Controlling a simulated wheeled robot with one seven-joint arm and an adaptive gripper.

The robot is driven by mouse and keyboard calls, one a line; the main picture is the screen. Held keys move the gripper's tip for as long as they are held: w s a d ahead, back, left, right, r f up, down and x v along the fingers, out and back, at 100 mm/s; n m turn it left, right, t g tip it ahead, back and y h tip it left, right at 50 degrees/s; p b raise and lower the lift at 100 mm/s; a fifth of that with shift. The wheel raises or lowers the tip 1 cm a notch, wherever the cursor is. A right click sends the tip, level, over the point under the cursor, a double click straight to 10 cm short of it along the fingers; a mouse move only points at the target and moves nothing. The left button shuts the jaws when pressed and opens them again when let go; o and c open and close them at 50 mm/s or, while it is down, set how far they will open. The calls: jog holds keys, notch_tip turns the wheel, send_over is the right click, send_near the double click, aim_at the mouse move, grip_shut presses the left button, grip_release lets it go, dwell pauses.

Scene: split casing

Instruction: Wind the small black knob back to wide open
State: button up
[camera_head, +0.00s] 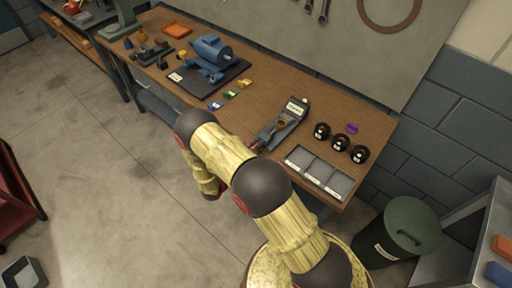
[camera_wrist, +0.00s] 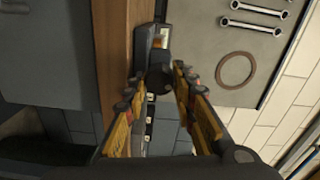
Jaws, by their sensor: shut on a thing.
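The small black knob (camera_wrist: 158,78) is between the fingertips of my gripper (camera_wrist: 157,84) in the wrist view, at the near end of a grey device. My gripper is shut on it, a finger on each side. The grey device (camera_head: 287,123) lies on the bench near its front edge in the head view, with a pale label on its raised far end; it also shows in the wrist view (camera_wrist: 146,38). In the head view my arm hides most of the knob and the gripper. How far the knob is turned cannot be told.
Several things share the wooden bench (camera_head: 262,91): a blue motor (camera_head: 212,53) on a dark plate, three black round parts (camera_head: 340,143) and a purple piece (camera_head: 352,128). A grey compartment tray (camera_head: 318,172) lies right of the device. A green bin (camera_head: 396,228) stands on the floor.

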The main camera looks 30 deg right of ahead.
jog(key=shift+w+n, duration=0.1)
jog(key=shift+n, duration=1.2)
jog(key=o, duration=1.2)
jog(key=shift+c, duration=0.2)
jog(key=v, duration=0.8)
